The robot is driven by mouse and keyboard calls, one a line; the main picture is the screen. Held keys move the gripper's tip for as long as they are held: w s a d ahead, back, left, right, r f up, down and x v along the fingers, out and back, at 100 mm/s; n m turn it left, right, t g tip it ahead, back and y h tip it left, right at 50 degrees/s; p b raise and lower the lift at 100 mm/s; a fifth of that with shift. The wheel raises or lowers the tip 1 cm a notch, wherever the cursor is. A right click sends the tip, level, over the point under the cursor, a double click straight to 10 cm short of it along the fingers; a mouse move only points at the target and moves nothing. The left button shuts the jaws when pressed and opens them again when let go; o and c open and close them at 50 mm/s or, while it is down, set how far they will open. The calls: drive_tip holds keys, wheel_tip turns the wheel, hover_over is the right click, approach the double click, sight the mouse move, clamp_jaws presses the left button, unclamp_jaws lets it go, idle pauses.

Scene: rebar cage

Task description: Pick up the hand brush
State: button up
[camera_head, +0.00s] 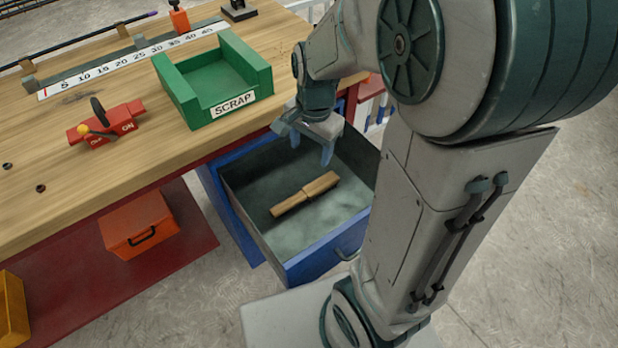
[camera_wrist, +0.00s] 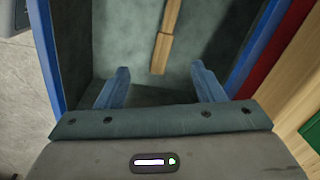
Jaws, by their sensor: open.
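The hand brush (camera_head: 305,194) is a wooden piece with a narrower handle, lying on the floor of an open blue drawer (camera_head: 318,268). In the wrist view the brush (camera_wrist: 167,38) shows upper middle, ahead of the fingertips, partly cut off by the picture's top edge. I cannot see its bristles. My gripper (camera_head: 311,150) is above the drawer near its back, over and apart from the brush. In the wrist view my gripper (camera_wrist: 160,80) is open and empty, with its two blue fingers spread to either side of the brush's line.
The drawer's walls surround the brush. The wooden workbench (camera_head: 60,200) adjoins the drawer and carries a green scrap bin (camera_head: 180,95) and a red switch unit (camera_head: 107,125). An orange box (camera_head: 138,223) sits on the lower red shelf (camera_head: 110,280).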

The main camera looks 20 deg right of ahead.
sight(307, 191)
drive_tip(key=w+f+m+b, duration=0.1)
drive_tip(key=f+b, duration=0.1)
drive_tip(key=f, duration=0.4)
drive_tip(key=w+f+m+b, duration=0.1)
drive_tip(key=f+b, duration=0.2)
drive_tip(key=f, duration=0.3)
drive_tip(key=w+f+m+b, duration=0.1)
drive_tip(key=f+b, duration=0.1)
drive_tip(key=f, duration=0.4)
drive_tip(key=shift+d+f+m+g, duration=0.15)
drive_tip(key=shift+d+m+g, duration=0.1)
drive_tip(key=shift+m+g, duration=0.05)
drive_tip(key=f+b, duration=0.2)
drive_tip(key=f, duration=0.1)
drive_tip(key=f+b, duration=0.1)
drive_tip(key=f, duration=0.1)
drive_tip(key=shift+w+f, duration=0.1)
drive_tip(key=shift+w, duration=0.2)
drive_tip(key=c, duration=1.2)
